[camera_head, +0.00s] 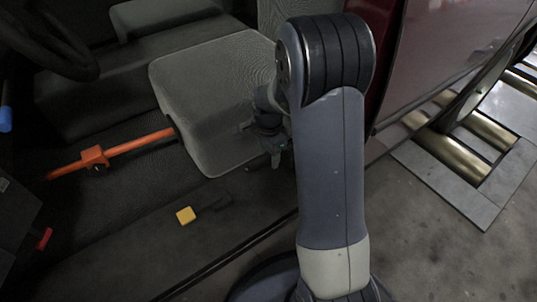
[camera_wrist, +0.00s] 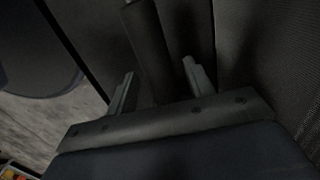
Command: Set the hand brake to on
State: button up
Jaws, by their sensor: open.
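In the wrist view, a dark bar-like grip, which looks like the hand brake lever (camera_wrist: 149,42), runs from the top edge down between the two fingers of my gripper (camera_wrist: 158,68). The fingers are open, one on each side of it. The picture is too dark to tell whether either finger touches it. The lever's lower end is hidden behind the gripper body. In the head view, my gripper (camera_head: 273,152) is low beside the right edge of the grey seat, partly hidden by my own arm. I cannot make out the hand brake there.
The grey seat (camera_head: 208,95) lies left of my arm. An orange bar with a clamp (camera_head: 95,157) reaches from the seat edge leftward. A yellow block (camera_head: 186,215) is on the dark sill. A dark steering wheel (camera_head: 55,45) is upper left.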

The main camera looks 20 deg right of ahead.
jog(key=shift+c, duration=0.2)
grip_shut()
dwell(0.3)
jog(key=shift+r, duration=0.1)
jog(key=r+p, duration=0.1)
jog(key=p, duration=0.1)
jog(key=r+y+p, duration=0.1)
jog(key=p, duration=0.1)
jog(key=r+y+p, duration=0.1)
jog(key=r+p, duration=0.1)
jog(key=shift+w+d+r+g, duration=0.1)
jog(key=shift+d+g, duration=0.3)
jog(key=r+p, duration=0.1)
jog(key=r+y+p, duration=0.1)
jog(key=p, duration=0.1)
jog(key=shift+w+d+r+y, duration=0.15)
jog(key=shift+d+y, duration=0.15)
jog(key=shift+d, duration=0.1)
jog(key=shift+w+d+r+g+y+p, duration=0.15)
jog(key=shift+d+r+g+y+p, duration=0.2)
jog(key=shift+p, duration=0.35)
jog(key=shift+w+d+r+g+y+p, duration=0.1)
jog(key=shift+r+y+p, duration=0.35)
jog(key=shift+p, duration=0.25)
jog(key=shift+o, duration=0.2)
grip_release()
